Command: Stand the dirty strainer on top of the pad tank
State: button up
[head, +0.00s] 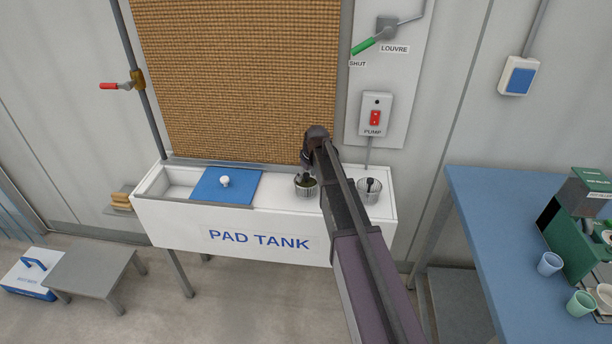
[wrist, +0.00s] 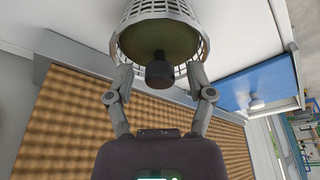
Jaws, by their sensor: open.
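The dirty strainer (head: 306,190) is a small pale mesh basket with dark green matter in it. It appears to stand upright on the white top of the pad tank (head: 235,221), right of the blue lid. My gripper (head: 307,172) is over it. In the wrist view, the two fingers of my gripper (wrist: 160,80) are apart at either side of the rim of the strainer (wrist: 130,42), with its black knob between them. I cannot tell whether they touch it. A second strainer (head: 366,192), with a dark knob and no green visible, stands further right on the tank top.
The blue lid (head: 235,190) with a white knob lies left of the strainer, beside the open tank end. The tan pad (head: 235,75) rises behind. A pump switch (head: 375,118) is on the wall. A blue table (head: 490,215) with cups stands right, a grey stool (head: 90,268) left.

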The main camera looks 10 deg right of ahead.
aim_at(312, 186)
jog(key=shift+r, duration=0.15)
jog(key=p+v, duration=1.1)
jog(key=v, duration=0.1)
jog(key=shift+p, duration=0.4)
dwell(0.8)
jog(key=s+a+m+g, duration=0.1)
jog(key=s+m, duration=0.1)
jog(key=s, duration=1.1)
jog(key=s+m+g+h, duration=0.1)
jog(key=s+m, duration=0.2)
jog(key=s, duration=1)
jog(key=shift+s+a+f+g, duration=0.2)
jog(key=shift+a+f+g, duration=0.2)
